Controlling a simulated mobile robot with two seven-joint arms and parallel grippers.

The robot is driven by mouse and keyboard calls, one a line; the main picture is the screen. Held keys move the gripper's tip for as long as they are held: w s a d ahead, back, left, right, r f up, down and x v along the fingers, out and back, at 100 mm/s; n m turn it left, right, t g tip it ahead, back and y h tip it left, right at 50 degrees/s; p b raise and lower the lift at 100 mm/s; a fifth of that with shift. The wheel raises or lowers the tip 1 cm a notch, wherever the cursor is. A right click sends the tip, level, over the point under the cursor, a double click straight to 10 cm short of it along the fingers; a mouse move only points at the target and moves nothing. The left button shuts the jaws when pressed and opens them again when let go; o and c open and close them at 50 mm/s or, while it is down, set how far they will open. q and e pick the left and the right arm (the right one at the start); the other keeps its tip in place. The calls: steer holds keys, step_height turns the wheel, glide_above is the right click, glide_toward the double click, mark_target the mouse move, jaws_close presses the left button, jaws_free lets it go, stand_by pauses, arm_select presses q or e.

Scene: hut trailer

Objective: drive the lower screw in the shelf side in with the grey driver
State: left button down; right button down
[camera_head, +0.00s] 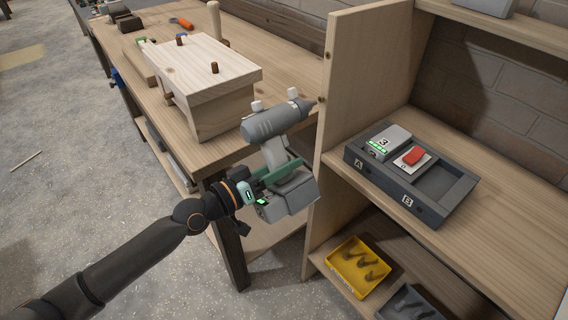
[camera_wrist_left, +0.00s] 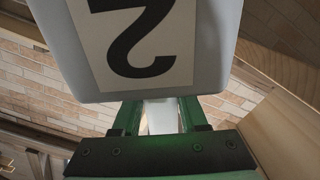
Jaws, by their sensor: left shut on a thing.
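The grey driver (camera_head: 272,122) is held by my left gripper (camera_head: 277,172), which is shut around its handle under the body. The driver lies roughly level, its nose pointing right at the front edge of the shelf side (camera_head: 362,75). A small dark screw head (camera_head: 321,99) shows at that edge, close to the driver's nose; I cannot tell whether they touch. Another dark spot, seemingly the upper screw (camera_head: 327,55), shows higher up. In the left wrist view the driver's pale base (camera_wrist_left: 150,45) carries a "2", above the green fingers (camera_wrist_left: 160,117). My right gripper is out of view.
A wooden workbench (camera_head: 290,60) with a pale wooden block assembly (camera_head: 205,75) stands behind and left of the driver. On the shelf, a dark tray (camera_head: 455,195) holds a grey battery marked 3 (camera_head: 388,140) and a red-topped piece (camera_head: 413,156). A yellow bin (camera_head: 358,265) sits below.

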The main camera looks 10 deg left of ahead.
arm_select(q)
steer(key=shift+w+d+r, duration=0.15)
steer(key=shift+w+r, duration=0.1)
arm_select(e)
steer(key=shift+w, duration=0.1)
arm_select(q)
steer(key=shift+w+d, duration=0.2)
steer(key=shift+w, duration=0.1)
steer(key=shift+w+d, duration=0.3)
steer(key=shift+w, duration=0.1)
stand_by(1.0)
steer(key=shift+s+a, duration=0.1)
